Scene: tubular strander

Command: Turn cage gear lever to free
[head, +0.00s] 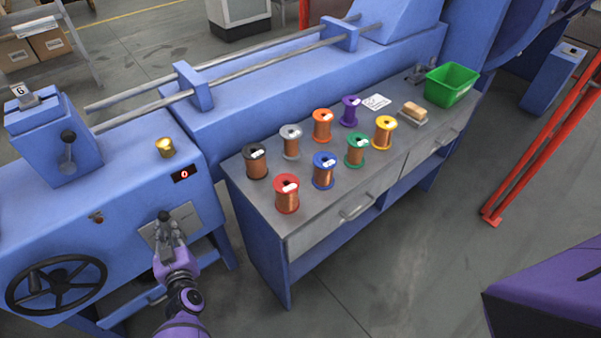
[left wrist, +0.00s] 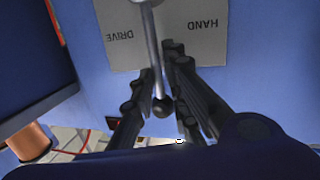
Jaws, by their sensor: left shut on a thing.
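A grey plate (head: 188,220) sits on the front of the blue machine; in the left wrist view the plate (left wrist: 205,58) carries the upside-down words DRIVE and HAND. A thin metal lever (left wrist: 153,55) with a black ball knob (left wrist: 162,107) stands out from the plate, its shaft between the two words. My left gripper (head: 164,218) is at this plate, shut on the lever, whose knob end lies between the dark fingers (left wrist: 158,108). In the head view the gripper mostly hides the lever. No FREE label is visible. My right gripper is out of view.
A black handwheel (head: 56,284) is left of the plate. A grey bench (head: 300,222) with several spools and a green bin (head: 451,85) stands to the right.

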